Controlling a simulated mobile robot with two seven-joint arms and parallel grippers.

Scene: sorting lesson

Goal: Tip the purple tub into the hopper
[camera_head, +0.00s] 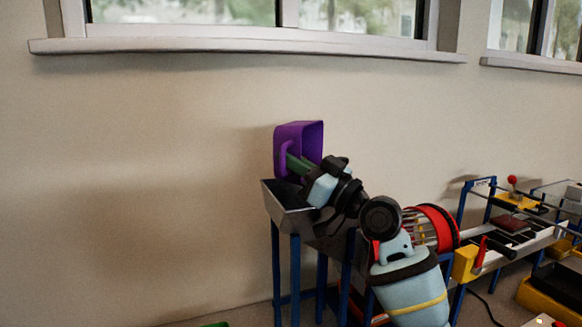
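The purple tub (293,135) is at the middle of the head view, above the left end of the grey metal hopper (289,208). The tub is tilted, with its darker open side appearing to face right. What is in it cannot be seen. My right gripper (291,161) comes up from the lower right. Its green fingers are closed at the tub's handle on the near side. The gripper and arm hide part of the tub's lower side and much of the hopper's right part. My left gripper cannot be made out.
The hopper stands on blue legs against a plain wall below a window sill (250,47). Right of it are a red-rimmed drum (437,228) and a sorting line with a red-knobbed lever (512,181). A yellow bin (548,300) is at the lower right.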

